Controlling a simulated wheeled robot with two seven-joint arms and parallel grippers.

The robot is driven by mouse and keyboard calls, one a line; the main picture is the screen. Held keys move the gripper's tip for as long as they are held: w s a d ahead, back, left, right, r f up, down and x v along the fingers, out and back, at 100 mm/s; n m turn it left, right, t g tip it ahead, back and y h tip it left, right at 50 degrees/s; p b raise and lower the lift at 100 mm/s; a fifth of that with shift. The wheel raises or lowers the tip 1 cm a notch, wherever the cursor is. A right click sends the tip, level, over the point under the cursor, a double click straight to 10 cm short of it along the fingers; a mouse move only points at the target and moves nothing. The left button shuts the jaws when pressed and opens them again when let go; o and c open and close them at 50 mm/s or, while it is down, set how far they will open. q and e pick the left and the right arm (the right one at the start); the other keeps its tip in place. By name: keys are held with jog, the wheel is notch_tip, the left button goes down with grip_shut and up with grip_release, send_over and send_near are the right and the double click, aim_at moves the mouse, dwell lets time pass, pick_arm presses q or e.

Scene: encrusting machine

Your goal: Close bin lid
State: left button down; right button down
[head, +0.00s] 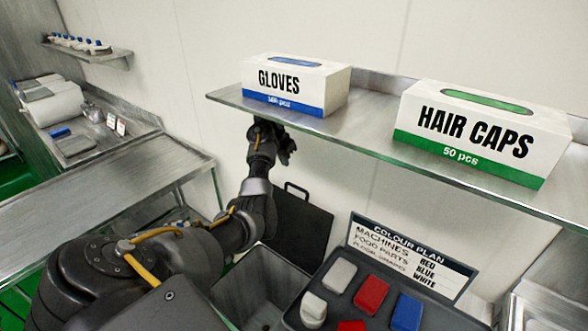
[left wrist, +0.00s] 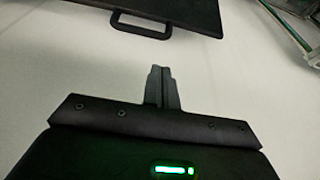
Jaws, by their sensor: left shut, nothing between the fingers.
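The bin (head: 262,290) is an open grey container below the shelf, partly hidden by my left arm. Its dark lid (head: 300,225) stands raised against the wall behind it, with a loop handle (head: 297,188) on its top edge. In the left wrist view the lid (left wrist: 210,12) and its handle (left wrist: 140,27) show at the top, apart from my fingers. My left gripper (head: 282,150) is just under the shelf, above and left of the lid handle. In the left wrist view its fingers (left wrist: 161,75) are together and empty. My right gripper is not in view.
A metal shelf (head: 370,125) above holds a gloves box (head: 295,85) and a hair caps box (head: 480,132). A dark tray (head: 345,308) with coloured blocks and a colour plan sign (head: 412,262) stands right of the bin. A steel table (head: 110,185) is at left.

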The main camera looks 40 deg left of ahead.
pick_arm(q)
jog(key=p+x, duration=0.1)
jog(key=x, duration=0.8)
jog(key=shift+w+d+r+p, duration=0.1)
jog(key=shift+d+p, duration=0.1)
jog(key=shift+p, duration=0.15)
jog(key=shift+x, duration=0.75)
jog(key=shift+d, duration=0.1)
